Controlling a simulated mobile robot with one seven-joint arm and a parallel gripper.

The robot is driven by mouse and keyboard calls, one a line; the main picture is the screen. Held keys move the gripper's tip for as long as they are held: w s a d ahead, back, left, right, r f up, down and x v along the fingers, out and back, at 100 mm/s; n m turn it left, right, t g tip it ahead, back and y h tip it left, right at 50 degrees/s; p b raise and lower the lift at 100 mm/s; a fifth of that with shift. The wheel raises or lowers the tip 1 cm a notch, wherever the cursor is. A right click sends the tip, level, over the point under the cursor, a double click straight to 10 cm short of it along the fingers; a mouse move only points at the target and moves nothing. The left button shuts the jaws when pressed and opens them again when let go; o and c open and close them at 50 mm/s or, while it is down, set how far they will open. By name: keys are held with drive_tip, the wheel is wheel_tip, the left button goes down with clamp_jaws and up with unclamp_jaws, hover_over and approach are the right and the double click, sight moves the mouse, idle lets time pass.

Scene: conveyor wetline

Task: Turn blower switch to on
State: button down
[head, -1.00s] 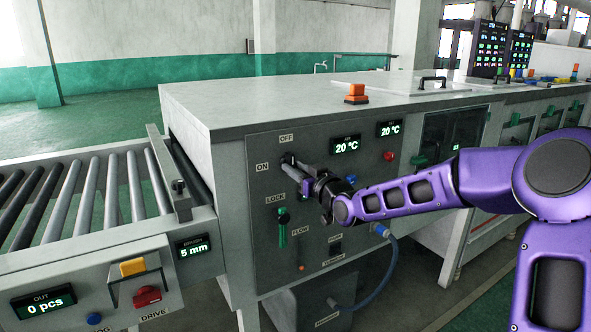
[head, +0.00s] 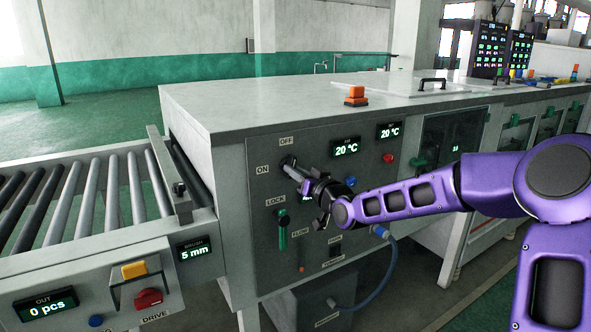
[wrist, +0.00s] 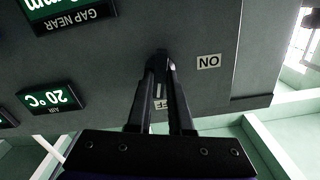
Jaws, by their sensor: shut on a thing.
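The blower switch (head: 287,161) sits on the grey control panel (head: 345,200), between the ON label (head: 263,170) to its left and the OFF label (head: 286,141) above it. My gripper (head: 292,168) reaches it from the lower right and is shut on it. In the wrist view, the fingers of my gripper (wrist: 162,66) close together at the switch and hide most of it, so its pointing direction is unclear. That view is upside down, with the ON label (wrist: 208,62) to the right and the OFF label (wrist: 161,103) partly hidden between the fingers.
A LOCK handle (head: 282,225) with a green body is below the switch. Displays (head: 345,149), a red button (head: 388,158) and a blue hose (head: 388,265) are to the right. The roller conveyor (head: 85,200) runs off to the left. An orange beacon (head: 356,94) stands on top.

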drive_tip(key=shift+m+p, duration=1)
drive_tip(key=shift+m, duration=6.4)
drive_tip(key=shift+a, duration=0.1)
drive_tip(key=c, duration=0.8)
unclamp_jaws()
drive_tip(key=shift+r, duration=0.1)
drive_tip(key=shift+s, duration=0.1)
drive_tip(key=p+v, duration=0.1)
drive_tip(key=v, duration=1.6)
drive_tip(key=shift+s, duration=0.15)
